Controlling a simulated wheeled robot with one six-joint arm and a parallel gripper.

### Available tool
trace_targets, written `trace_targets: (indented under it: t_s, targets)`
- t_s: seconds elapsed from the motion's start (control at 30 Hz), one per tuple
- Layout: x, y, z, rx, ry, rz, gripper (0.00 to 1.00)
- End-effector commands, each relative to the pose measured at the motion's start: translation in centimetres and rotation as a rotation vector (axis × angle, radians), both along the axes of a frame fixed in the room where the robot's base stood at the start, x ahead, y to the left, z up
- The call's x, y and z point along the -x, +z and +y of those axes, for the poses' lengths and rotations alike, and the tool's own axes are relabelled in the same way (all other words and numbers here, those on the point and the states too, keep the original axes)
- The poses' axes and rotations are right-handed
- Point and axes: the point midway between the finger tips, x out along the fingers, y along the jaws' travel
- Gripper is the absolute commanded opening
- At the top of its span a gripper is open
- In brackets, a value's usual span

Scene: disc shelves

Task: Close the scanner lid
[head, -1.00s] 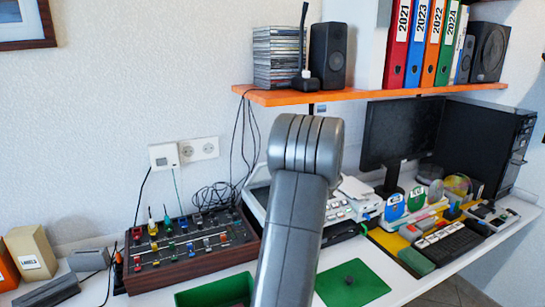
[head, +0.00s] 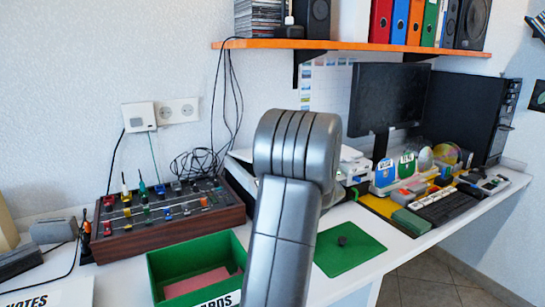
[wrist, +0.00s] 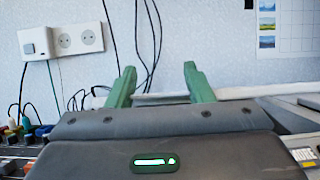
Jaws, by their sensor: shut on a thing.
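The scanner is mostly hidden behind my arm in the head view; a pale part of it (head: 242,155) shows left of the arm, beside the mixer. How far its lid stands open cannot be told there. In the wrist view my gripper (wrist: 159,70) has its two green fingers apart, reaching away from the dark gripper body. A pale, thin edge (wrist: 175,98), apparently the scanner lid, runs across between and beyond the fingers. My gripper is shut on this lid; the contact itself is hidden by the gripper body.
A wooden-sided mixer (head: 165,218) stands left of the scanner. An open green box (head: 195,268) and a green mat (head: 349,249) lie in front. A monitor (head: 389,98) stands right, under an orange shelf (head: 350,45). Loose cables (head: 195,165) hang behind the mixer.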

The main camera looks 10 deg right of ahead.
Motion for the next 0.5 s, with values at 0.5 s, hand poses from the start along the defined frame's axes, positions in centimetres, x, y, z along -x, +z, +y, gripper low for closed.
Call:
trace_targets:
  t_s: [0.5]
  targets:
    - [0.53, -1.74, -0.27, -0.026, -0.001, -0.074, 0.06]
